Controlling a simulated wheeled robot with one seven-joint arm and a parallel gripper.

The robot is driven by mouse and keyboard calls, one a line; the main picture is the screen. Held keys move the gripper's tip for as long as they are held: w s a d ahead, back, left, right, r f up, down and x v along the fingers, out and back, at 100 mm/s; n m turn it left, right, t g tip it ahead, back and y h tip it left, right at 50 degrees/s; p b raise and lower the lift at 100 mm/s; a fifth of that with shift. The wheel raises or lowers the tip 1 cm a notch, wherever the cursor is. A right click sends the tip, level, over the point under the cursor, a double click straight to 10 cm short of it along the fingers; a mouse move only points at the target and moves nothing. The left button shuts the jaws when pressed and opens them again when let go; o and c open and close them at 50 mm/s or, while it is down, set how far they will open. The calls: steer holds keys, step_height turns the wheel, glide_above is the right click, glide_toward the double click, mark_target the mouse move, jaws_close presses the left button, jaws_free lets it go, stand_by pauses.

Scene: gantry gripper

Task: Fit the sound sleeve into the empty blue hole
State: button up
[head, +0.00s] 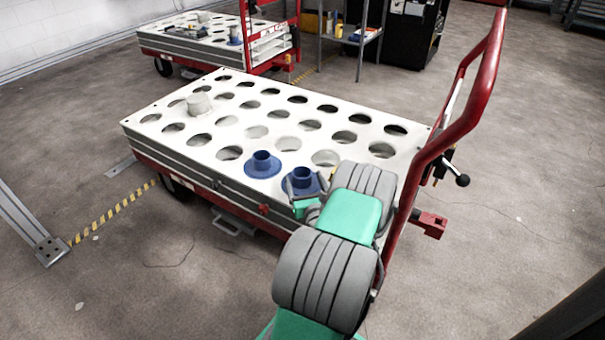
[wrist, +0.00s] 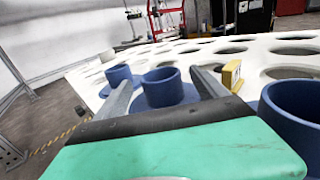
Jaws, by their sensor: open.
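Blue flanged sleeves stand on the white perforated top (head: 160,132) of a cart. In the head view one blue sleeve (head: 262,160) stands near the front edge. A second blue sleeve (head: 302,176) is to its right, at my gripper (head: 304,187). In the wrist view my open gripper (wrist: 158,78) has its fingers on either side of this upright sleeve (wrist: 163,90); I cannot tell whether they touch it. A third blue piece (wrist: 296,108) stands close on the right, hidden behind my arm in the head view. I cannot tell which sleeve is sound or which blue hole is empty.
A grey cylinder (head: 199,104) stands on the far left of the top. A small yellow block (wrist: 231,74) is just right of my right finger. A red handle (head: 468,100) rises at the cart's right end. A second cart (head: 215,60) stands behind.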

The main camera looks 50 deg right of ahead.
steer(key=shift+v, duration=1.2)
steer(key=shift+b+v, duration=0.3)
steer(key=shift+v, duration=0.7)
steer(key=shift+r, duration=0.1)
